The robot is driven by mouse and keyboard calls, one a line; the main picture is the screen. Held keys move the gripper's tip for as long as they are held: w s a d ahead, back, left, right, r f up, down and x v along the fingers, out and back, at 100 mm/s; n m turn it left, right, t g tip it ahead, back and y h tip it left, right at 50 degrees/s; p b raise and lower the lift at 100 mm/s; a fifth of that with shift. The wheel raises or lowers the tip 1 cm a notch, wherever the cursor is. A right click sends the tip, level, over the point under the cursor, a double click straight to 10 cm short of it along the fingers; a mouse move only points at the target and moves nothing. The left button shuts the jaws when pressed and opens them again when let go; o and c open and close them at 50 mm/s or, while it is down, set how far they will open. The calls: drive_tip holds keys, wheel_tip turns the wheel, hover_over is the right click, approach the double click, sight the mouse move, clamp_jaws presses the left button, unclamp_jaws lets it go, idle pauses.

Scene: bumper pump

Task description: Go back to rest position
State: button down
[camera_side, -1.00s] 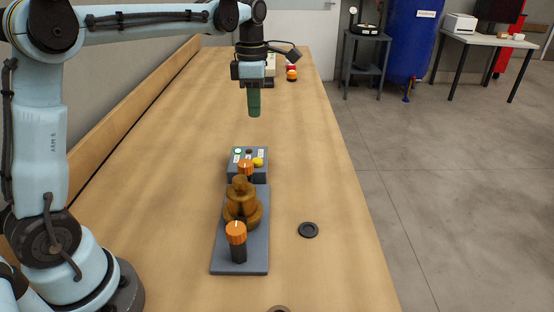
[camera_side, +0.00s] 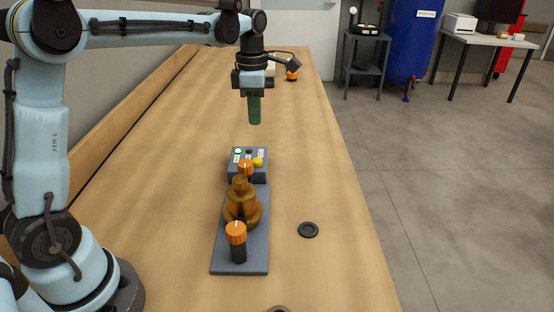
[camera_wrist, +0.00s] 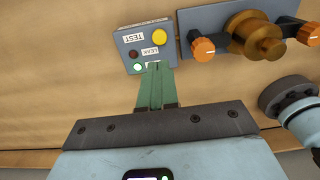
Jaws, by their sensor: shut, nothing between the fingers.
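My gripper (camera_side: 254,110) hangs pointing down over the wooden table, above and beyond the control box in the side view. Its green fingers are shut together with nothing between them; they also show in the wrist view (camera_wrist: 155,88). The grey control box (camera_side: 247,168) has a yellow button, a dark one and a green-white light, with TEST and LEAK labels in the wrist view (camera_wrist: 128,55). The brass pump body (camera_side: 243,205) stands on a grey base plate (camera_side: 240,262), with an orange-capped knob (camera_side: 236,233) in front and another (camera_side: 246,167) behind.
A black ring (camera_side: 308,230) lies on the table (camera_side: 340,270) right of the plate. An orange-topped object (camera_side: 292,75) stands at the far end. A brown round thing (camera_side: 279,309) is cut off at the bottom edge. The air around my gripper is clear.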

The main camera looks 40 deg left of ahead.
drive_tip(key=shift+f, duration=0.25)
idle(0.8)
drive_tip(key=shift+f, duration=2.2)
wheel_tip(320, 180, up, 7)
wheel_tip(320, 180, down, 8)
drive_tip(key=shift+r, duration=0.2)
wheel_tip(320, 180, up, 14)
drive_tip(key=s+d+m, duration=0.3)
drive_tip(key=s+m, duration=0.3)
drive_tip(key=m, duration=0.9)
wheel_tip(320, 180, down, 6)
drive_tip(key=shift+f+m, duration=0.2)
drive_tip(key=shift+m, duration=0.2)
drive_tip(key=shift+s+r, duration=0.1)
drive_tip(key=shift+r, duration=0.05)
